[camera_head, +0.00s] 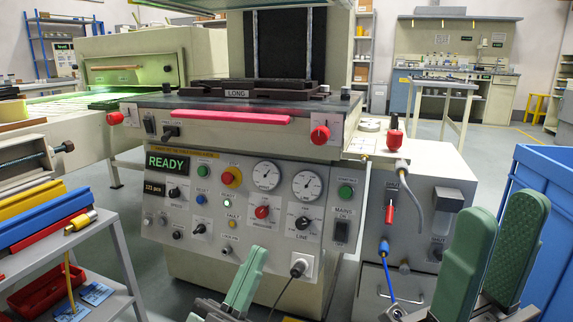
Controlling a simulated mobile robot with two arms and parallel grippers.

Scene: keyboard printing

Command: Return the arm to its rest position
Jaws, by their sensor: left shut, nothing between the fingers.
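My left gripper (257,255) has green fingers and shows at the bottom centre, in front of the lower part of the machine's control panel (150,218). Its fingers are together with nothing between them. My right gripper (500,200) is at the lower right, with its two green fingers pointing up and a gap between them. I see nothing held in it. It stands in front of the grey side cabinet (425,215) and close to the blue bin (545,200). Most of both arms is outside the view.
The printing machine, with a READY display (167,163), a pink-red bar (232,118) and red knobs, fills the middle. A grey cart (105,240) with coloured bars and a red tray (45,287) stands at the left. A black cable plug (298,268) is in the panel near my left gripper.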

